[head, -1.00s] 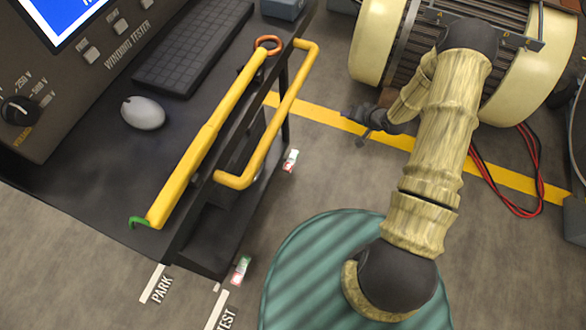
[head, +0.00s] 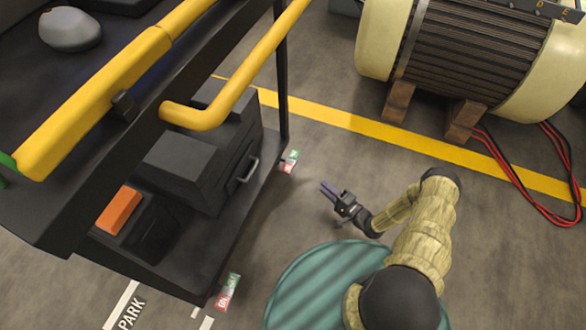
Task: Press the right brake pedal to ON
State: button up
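Two small red-and-green pedals stick out low from the side of the black cart (head: 110,200). The farther pedal (head: 290,161) is at the cart's far corner, to the right in the picture. The nearer pedal (head: 228,292) is at the near corner, with lettering I can only partly read. Whether either pedal is pressed down is too small to tell. My gripper (head: 328,190) is low over the floor, a little right of and nearer than the farther pedal, apart from it. Its dark fingers point up-left, close together; any gap is too small to judge.
The cart's yellow handle (head: 245,75) overhangs its side. A cream motor (head: 460,60) on wooden blocks (head: 398,101) stands at the back right, with red and black cables (head: 520,185) on the floor. A yellow floor line (head: 350,122) crosses behind. Floor around my gripper is clear.

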aim_at(294, 161)
dwell(0.3)
jog(key=b+x, duration=0.7)
jog(key=x, duration=1)
jog(key=shift+d+f, duration=0.1)
jog(key=shift+w+a, duration=0.2)
jog(key=shift+w, duration=0.05)
